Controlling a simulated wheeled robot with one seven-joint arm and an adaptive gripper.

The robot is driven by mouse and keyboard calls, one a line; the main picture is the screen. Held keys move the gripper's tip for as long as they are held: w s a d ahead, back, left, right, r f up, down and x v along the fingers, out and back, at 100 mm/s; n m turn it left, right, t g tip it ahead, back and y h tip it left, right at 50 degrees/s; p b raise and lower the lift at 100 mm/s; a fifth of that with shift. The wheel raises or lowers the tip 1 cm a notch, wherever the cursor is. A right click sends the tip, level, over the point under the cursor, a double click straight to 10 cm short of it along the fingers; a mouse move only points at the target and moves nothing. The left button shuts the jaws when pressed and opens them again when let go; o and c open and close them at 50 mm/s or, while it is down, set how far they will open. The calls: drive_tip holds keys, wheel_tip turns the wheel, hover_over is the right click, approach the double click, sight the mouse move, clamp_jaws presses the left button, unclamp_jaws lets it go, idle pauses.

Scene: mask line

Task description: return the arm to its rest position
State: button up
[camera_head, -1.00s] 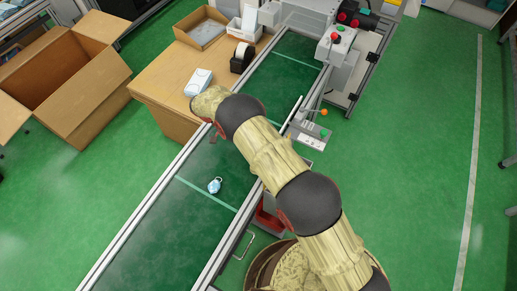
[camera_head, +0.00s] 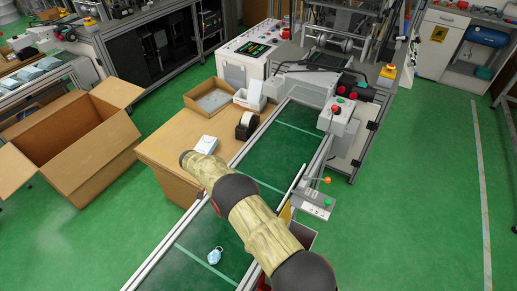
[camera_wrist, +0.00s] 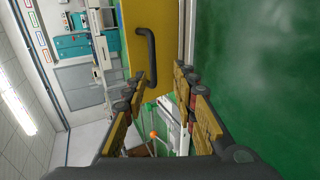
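My arm (camera_head: 257,222) reaches from the bottom of the head view over the green conveyor. My gripper does not show clearly in the head view. In the wrist view my gripper (camera_wrist: 161,95) has its two fingers apart, with nothing held between them. Beyond the fingers are a yellow panel with a black handle (camera_wrist: 151,55) and a green surface at the right. A light blue mask-like item (camera_head: 214,256) lies on the conveyor belt (camera_head: 190,272), left of my arm and apart from it.
A wooden table (camera_head: 165,150) beside the conveyor bears a white box (camera_head: 206,145), a tape dispenser (camera_head: 246,126) and a cardboard tray (camera_head: 192,101). An open carton (camera_head: 100,165) stands at the left. A control post with a red button (camera_head: 336,115) is beside the belt. Green floor is clear at the right.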

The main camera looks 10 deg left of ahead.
drive_tip(key=d+r+n+t+y, duration=0.1)
drive_tip(key=d+r+y, duration=0.2)
drive_tip(key=d+r, duration=0.45)
drive_tip(key=d+r+y, duration=0.2)
drive_tip(key=d+r, duration=0.3)
drive_tip(key=r, duration=0.6)
drive_tip(key=d+r+n+t+y, duration=0.1)
drive_tip(key=d+r+y, duration=0.2)
drive_tip(key=d+r, duration=0.45)
drive_tip(key=s+d+r+n+t+y, duration=0.1)
drive_tip(key=s+d+r+t+y, duration=0.2)
drive_tip(key=s+d+r, duration=0.55)
drive_tip(key=s+d+n+t+y, duration=0.1)
drive_tip(key=s+d+t, duration=0.4)
drive_tip(key=s, duration=0.7)
drive_tip(key=shift+f, duration=0.25)
